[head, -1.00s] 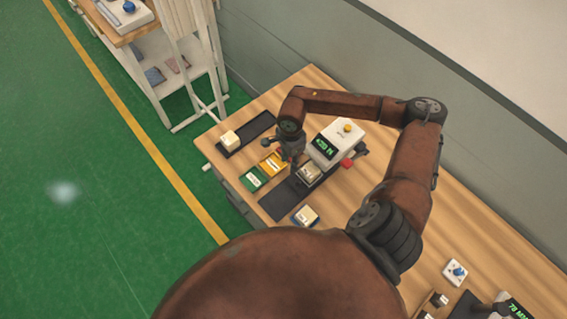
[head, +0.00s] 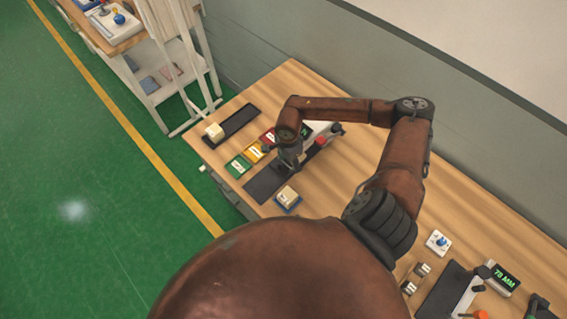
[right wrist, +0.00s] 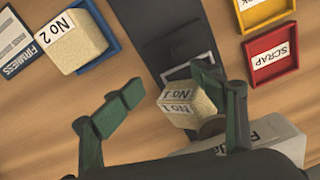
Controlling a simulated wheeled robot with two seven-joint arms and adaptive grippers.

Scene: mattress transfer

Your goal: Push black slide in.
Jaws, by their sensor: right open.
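The black slide (right wrist: 165,35) is a dark strip on the wooden bench; in the head view its bare end (head: 264,185) points toward the front edge. In the right wrist view it bears a thin metal frame, and the cream block labelled No 1 (right wrist: 180,108) is beside that frame, close to the pale tester body (right wrist: 262,143). My right gripper (right wrist: 168,97) is open, with block No 1 between its fingers, nearer the right one; contact is unclear. In the head view my right gripper (head: 289,164) is over the slide and hides the block. My left gripper is not in view.
Block No 2 (right wrist: 72,40) sits in a blue tray (head: 287,204) beside the slide. Green (head: 238,166), yellow (head: 254,152) and red (right wrist: 271,53) trays lie on the other side. A dark tray (head: 240,120) and the tester's red knob (head: 320,141) are nearby.

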